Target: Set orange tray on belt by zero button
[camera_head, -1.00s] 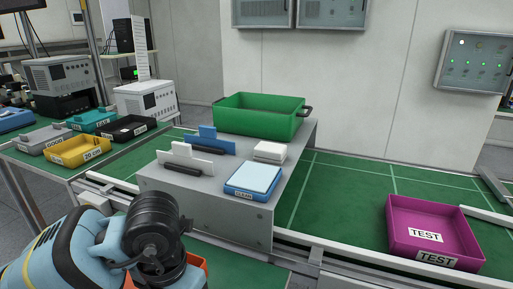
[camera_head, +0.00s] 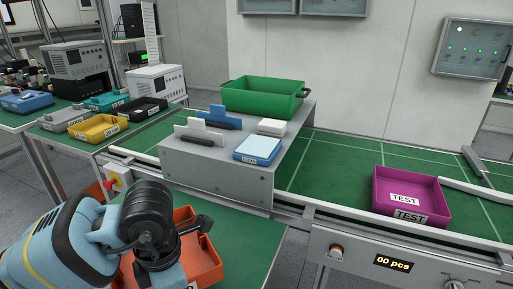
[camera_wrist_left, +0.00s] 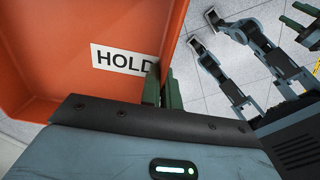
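The orange tray (camera_head: 204,262) is low in the head view, partly hidden by my left arm. In the left wrist view the tray (camera_wrist_left: 45,85) fills the upper left, with a HOLD label. My left gripper (camera_wrist_left: 160,88) has a finger on each side of its wall and appears closed on it. Whether the tray touches the green surface below is unclear. The green belt (camera_head: 345,165) runs across behind. On its front panel are a red button (camera_head: 337,249) and a "00 pcs" display (camera_head: 393,263); the button's lettering is too small to read.
A magenta TEST tray (camera_head: 408,200) stands on the belt at right. A grey box (camera_head: 225,180) straddles the belt, carrying a green bin (camera_head: 262,97) and a blue tray (camera_head: 257,149). Several trays fill the left table. Belt between box and magenta tray is bare.

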